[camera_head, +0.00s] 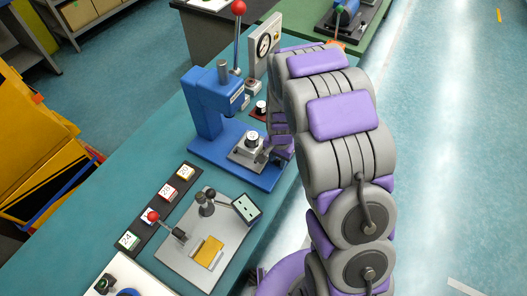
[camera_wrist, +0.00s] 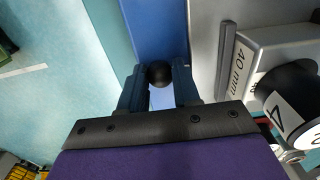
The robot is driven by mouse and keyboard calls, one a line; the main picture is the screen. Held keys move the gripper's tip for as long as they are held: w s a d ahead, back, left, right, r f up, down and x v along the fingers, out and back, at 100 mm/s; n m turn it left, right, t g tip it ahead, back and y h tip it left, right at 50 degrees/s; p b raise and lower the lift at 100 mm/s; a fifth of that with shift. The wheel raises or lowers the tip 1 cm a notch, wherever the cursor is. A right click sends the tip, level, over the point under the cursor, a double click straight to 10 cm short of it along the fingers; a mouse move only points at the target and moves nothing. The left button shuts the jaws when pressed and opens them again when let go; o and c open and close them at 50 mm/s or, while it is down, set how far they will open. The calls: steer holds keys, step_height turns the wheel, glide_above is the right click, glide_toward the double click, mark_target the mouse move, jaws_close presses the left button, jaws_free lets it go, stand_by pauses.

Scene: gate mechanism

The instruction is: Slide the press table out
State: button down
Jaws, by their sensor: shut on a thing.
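The blue press (camera_head: 210,110) stands on the teal bench, with a red-knobbed lever on top. Its grey press table (camera_head: 238,158) lies on the blue base and carries a block with a round numbered top (camera_head: 253,139). In the wrist view the grey table (camera_wrist: 208,95) is at the right, beside a block marked "40 mm" (camera_wrist: 250,65). My gripper (camera_wrist: 158,82) is shut on a black ball knob (camera_wrist: 158,71), with one finger on each side. The knob's link to the table is hidden. In the head view my gripper (camera_head: 279,150) is at the table's right side, partly hidden by my arm.
A grey plate fixture (camera_head: 190,262) with a red-knobbed clamp stands nearer on the bench, beside a dark strip of numbered blocks (camera_head: 146,216). A dial gauge (camera_head: 263,46) stands behind the press. Open floor (camera_head: 450,150) lies to the right.

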steer(key=s+d, duration=0.1)
steer(key=d, duration=0.1)
steer(key=s+d, duration=0.1)
steer(key=d, duration=0.1)
steer(key=s+d, duration=0.1)
steer(key=shift+d+r+p, duration=0.15)
steer(key=shift+d+p, duration=0.15)
steer(key=shift+d, duration=0.1)
steer(key=shift+s+a, duration=0.1)
steer(key=shift+a, duration=0.25)
steer(key=shift+s+d, duration=0.1)
steer(key=shift+d, duration=0.15)
steer(key=c, duration=1.1)
jaws_free()
steer(key=shift+s+d, duration=0.1)
steer(key=shift+d, duration=0.15)
steer(key=shift+a, duration=0.2)
step_height(320, 180, up, 17)
steer(key=p, duration=0.2)
